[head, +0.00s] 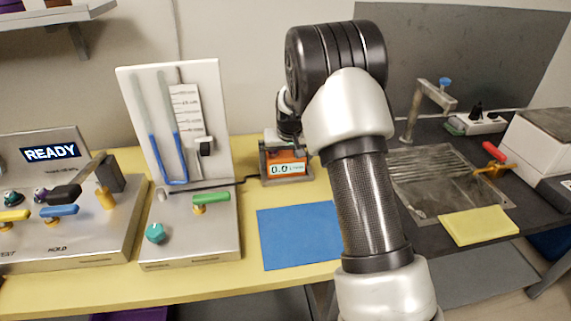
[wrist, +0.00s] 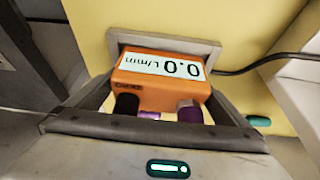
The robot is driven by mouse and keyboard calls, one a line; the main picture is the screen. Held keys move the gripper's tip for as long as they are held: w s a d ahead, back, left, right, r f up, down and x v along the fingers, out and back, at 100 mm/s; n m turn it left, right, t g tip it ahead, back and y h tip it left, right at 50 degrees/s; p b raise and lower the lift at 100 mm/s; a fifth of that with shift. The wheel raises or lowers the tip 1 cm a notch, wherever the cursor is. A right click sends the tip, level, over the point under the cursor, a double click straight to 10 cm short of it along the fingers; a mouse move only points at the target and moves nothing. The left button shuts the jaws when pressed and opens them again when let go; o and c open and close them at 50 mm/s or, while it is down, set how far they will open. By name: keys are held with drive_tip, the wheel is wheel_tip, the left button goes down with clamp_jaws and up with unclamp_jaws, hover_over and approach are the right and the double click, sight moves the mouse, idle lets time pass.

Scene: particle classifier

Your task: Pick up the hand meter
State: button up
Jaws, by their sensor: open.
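The hand meter (head: 286,168) is an orange box with a white display reading 0.0. It sits at the back of the yellow table, in a grey holder (wrist: 200,45). In the wrist view the meter (wrist: 150,84) is upside down, with dark and purple-ended stubs on its near end. My gripper (head: 287,152) comes down over it from above, partly hidden behind my arm. In the wrist view my gripper (wrist: 160,92) is open, its grey fingers on either side of the meter. I cannot tell whether they touch it.
A manometer panel (head: 212,90) with knobs stands left of the meter, and a READY console (head: 70,195) further left. A black cable runs from the panel towards the holder. A blue mat (head: 290,240) lies in front. A sink (head: 430,175) and yellow pad (head: 478,226) are right.

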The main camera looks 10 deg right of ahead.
drive_tip(key=c, duration=1)
drive_tip(key=shift+c, duration=0.2)
drive_tip(key=shift+r, duration=0.15)
